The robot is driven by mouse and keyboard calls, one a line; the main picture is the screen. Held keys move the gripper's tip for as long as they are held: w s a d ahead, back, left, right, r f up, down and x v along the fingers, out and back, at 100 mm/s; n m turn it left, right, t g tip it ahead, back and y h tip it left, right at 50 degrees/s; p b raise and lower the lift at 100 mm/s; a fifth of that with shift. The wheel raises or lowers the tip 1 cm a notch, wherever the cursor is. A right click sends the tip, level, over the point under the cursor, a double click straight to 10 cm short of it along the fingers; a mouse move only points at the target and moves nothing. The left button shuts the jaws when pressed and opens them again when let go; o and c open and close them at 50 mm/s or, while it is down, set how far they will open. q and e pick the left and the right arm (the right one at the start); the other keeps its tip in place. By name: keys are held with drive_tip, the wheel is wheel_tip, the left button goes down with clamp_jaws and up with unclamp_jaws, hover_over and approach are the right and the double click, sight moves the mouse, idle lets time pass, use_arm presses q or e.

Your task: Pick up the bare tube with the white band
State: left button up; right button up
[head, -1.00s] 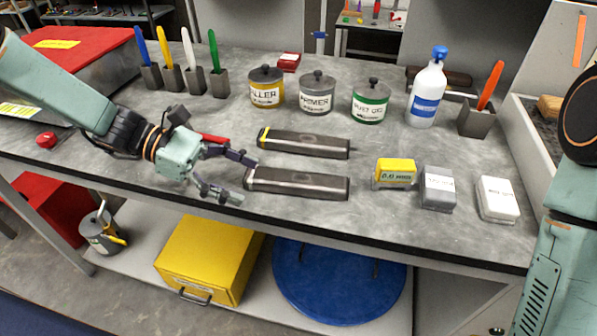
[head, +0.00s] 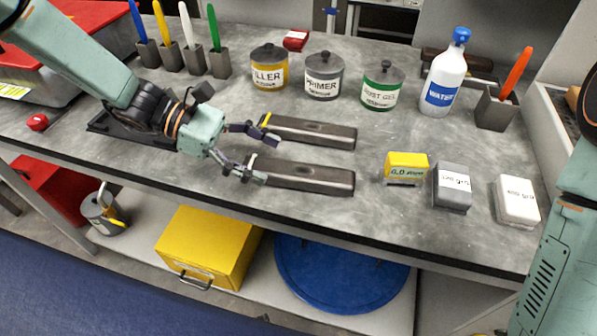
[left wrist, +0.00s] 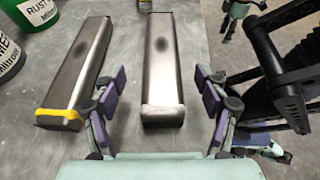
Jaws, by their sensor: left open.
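The bare metal tube with the white band (left wrist: 162,65) lies on the workbench, its pale banded end towards me in the left wrist view. In the head view it is the front tube (head: 310,177), its left end partly behind a finger. My left gripper (head: 261,153) is open at the left ends of the tubes. In the left wrist view the open fingers (left wrist: 161,90) stand on either side of the white-banded end, apart from it. A second tube with a yellow band (left wrist: 75,75) lies beside it, farther back in the head view (head: 310,132).
A yellow block (head: 406,165), a grey block (head: 453,185) and a white block (head: 516,200) sit to the right. A dark bar (head: 105,125) lies under my left arm.

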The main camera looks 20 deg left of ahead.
sight(284, 168)
use_arm(q)
drive_tip(key=x, duration=0.3)
drive_tip(key=b+x, duration=0.1)
drive_tip(key=shift+s+d+f, duration=0.1)
drive_tip(key=shift+s+d, duration=0.1)
drive_tip(key=shift+s, duration=0.15)
drive_tip(key=shift+d, duration=0.25)
drive_tip(key=shift+w+f, duration=0.15)
drive_tip(key=shift+w, duration=0.05)
drive_tip(key=shift+w+a+f, duration=0.1)
drive_tip(key=shift+w, duration=0.1)
drive_tip(key=shift+s, duration=0.25)
drive_tip(key=c, duration=0.4)
drive_tip(key=shift+w, duration=0.2)
drive_tip(key=c, duration=0.4)
drive_tip(key=shift+s, duration=0.1)
drive_tip(key=c, duration=0.6)
wheel_tip(284, 168, up, 10)
drive_tip(key=shift+r+p, duration=0.15)
drive_tip(key=shift+p, duration=0.95)
